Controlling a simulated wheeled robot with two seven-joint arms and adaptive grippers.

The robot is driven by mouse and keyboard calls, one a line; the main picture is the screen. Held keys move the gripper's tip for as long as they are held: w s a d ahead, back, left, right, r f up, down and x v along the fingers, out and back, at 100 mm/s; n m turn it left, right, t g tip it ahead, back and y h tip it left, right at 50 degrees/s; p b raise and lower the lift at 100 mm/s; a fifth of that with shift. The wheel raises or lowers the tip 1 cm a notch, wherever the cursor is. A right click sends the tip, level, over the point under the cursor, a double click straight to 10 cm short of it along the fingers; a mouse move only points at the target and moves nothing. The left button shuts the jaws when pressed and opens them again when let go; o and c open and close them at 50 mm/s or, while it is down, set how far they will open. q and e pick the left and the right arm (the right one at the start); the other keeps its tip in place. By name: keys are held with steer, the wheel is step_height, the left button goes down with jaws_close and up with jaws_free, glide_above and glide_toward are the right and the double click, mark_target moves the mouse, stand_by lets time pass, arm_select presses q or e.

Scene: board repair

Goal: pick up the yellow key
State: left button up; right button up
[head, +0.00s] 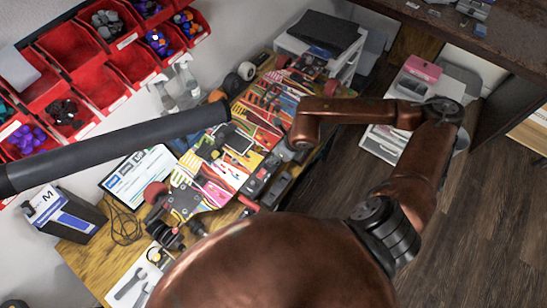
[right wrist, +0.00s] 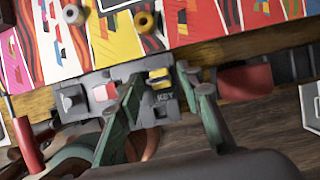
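The yellow key (right wrist: 159,75) shows in the right wrist view as a small yellow piece with a dark part. It sits at a grey holder (right wrist: 166,108) marked KEY, by the bench edge. My right gripper (right wrist: 162,84) is open, with its green-grey fingers spread on either side of the key. I see no finger closed on it; whether a finger touches the holder I cannot tell. In the head view the copper right arm reaches over the bench's right edge, and I cannot make out the key there. My left gripper is not in view.
The bench (head: 82,256) is crowded with a colourful mat, tools and small parts. A red piece (right wrist: 244,80) lies right of the fingers, and a red-handled tool (right wrist: 27,146) at the left. Red bins (head: 70,46) hang on the wall. Open floor (head: 478,215) lies right of the bench.

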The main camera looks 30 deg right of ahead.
jaws_close()
stand_by(0.4)
steer(key=shift+r, duration=0.55)
step_height(320, 180, up, 2)
steer(key=shift+r, duration=0.15)
steer(key=s+d+r+p, duration=0.1)
steer(key=s+r+p, duration=0.8)
steer(key=s, duration=0.5)
steer(key=shift+r+p, duration=0.35)
steer(key=shift+p, duration=1.05)
